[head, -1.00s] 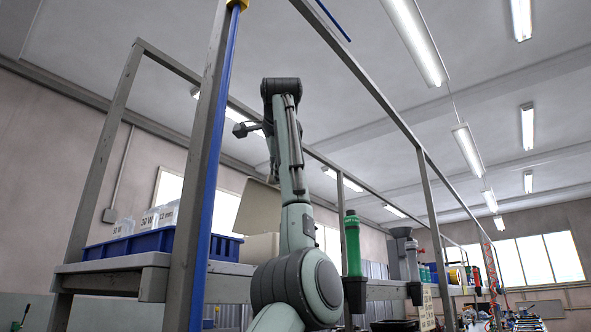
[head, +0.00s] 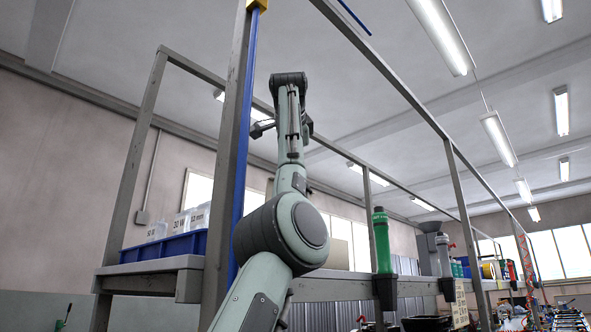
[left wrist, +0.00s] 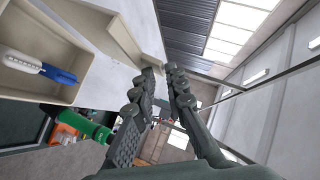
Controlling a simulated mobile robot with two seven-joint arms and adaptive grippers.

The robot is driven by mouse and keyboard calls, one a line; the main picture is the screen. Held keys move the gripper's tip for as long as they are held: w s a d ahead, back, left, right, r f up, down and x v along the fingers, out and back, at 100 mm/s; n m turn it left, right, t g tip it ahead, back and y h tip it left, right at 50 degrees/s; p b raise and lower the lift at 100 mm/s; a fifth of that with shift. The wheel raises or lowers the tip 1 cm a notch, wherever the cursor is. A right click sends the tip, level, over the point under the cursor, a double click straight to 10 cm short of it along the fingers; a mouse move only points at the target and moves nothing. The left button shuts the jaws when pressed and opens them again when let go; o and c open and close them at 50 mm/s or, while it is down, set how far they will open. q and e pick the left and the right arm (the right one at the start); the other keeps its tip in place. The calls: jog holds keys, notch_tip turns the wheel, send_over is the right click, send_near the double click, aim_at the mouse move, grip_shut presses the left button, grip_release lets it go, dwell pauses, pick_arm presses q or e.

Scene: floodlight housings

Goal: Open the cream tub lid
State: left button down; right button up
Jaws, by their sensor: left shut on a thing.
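The cream tub (left wrist: 62,95) fills the upper left of the left wrist view. Its inside is visible, with a white and blue item (left wrist: 40,66) in it. The cream lid (left wrist: 120,35) stands raised, away from the tub's opening. My left gripper (left wrist: 160,72) is shut on the lid near its edge; the exact contact is small and hard to see. In the head view my left arm hides most of the tub, and only a sliver of the lid (head: 270,188) shows left of the arm. My right gripper is not in view.
The tub is on a raised shelf (head: 150,282) with grey metal posts. A blue crate (head: 185,244) of white bottles (head: 180,222) stands to the left. A green bottle (head: 381,243) is to the right of my arm. Open space lies above.

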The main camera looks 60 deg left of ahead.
pick_arm(q)
jog(key=c, duration=1.7)
grip_release()
jog(key=shift+s+a+f, duration=0.1)
jog(key=shift+a+f, duration=0.15)
jog(key=shift+a, duration=0.05)
jog(key=shift+d+r, duration=0.1)
jog(key=v, duration=1.2)
